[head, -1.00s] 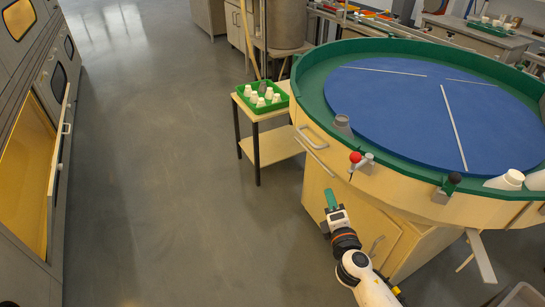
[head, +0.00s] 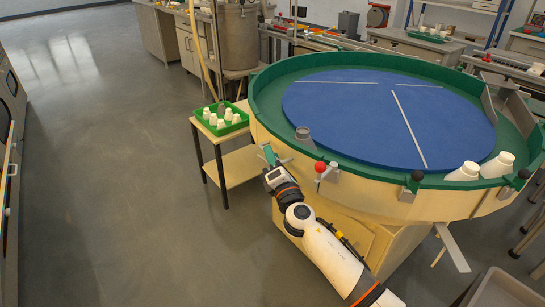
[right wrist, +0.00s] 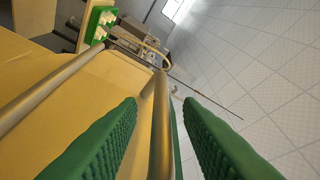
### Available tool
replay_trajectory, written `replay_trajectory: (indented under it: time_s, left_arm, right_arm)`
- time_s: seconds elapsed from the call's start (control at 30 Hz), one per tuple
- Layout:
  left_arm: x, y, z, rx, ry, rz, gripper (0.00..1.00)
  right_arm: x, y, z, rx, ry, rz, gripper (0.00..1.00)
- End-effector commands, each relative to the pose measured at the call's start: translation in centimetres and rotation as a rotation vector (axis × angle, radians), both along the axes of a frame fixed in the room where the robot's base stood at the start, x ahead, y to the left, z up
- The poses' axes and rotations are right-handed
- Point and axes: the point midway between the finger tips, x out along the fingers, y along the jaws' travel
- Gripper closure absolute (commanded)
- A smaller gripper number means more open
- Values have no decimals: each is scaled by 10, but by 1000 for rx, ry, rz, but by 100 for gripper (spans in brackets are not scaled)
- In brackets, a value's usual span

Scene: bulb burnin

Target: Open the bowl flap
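The round bowl (head: 390,195) has a pale wooden wall, a green rim and a blue disc (head: 390,115). I cannot make out the flap's outline in the head view. My right gripper (head: 268,157) is at the left side of the bowl wall. In the right wrist view its green fingers (right wrist: 160,102) are apart. A metal bar handle (right wrist: 159,125) runs between them in that view; contact cannot be judged. A second metal bar (right wrist: 55,88) crosses the pale wood to the left. My left gripper is out of view.
A small table (head: 235,168) with a green tray (head: 196,128) of white bulb-like pieces stands just left of my right gripper. The floor at left is clear.

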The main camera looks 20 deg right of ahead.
Motion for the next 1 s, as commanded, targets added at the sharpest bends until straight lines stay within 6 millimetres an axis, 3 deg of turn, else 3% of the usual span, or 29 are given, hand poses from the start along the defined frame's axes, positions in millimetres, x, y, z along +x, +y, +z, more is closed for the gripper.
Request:
replay_trajectory:
  time_s: [0.37,0.57,1.0]
  left_arm:
    - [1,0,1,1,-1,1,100]
    - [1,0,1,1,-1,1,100]
    - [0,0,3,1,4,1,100]
  right_arm:
    - [6,0,1,1,1,1,67]
    - [6,0,1,1,0,0,100]
    - [5,1,-1,-14,-5,0,100]
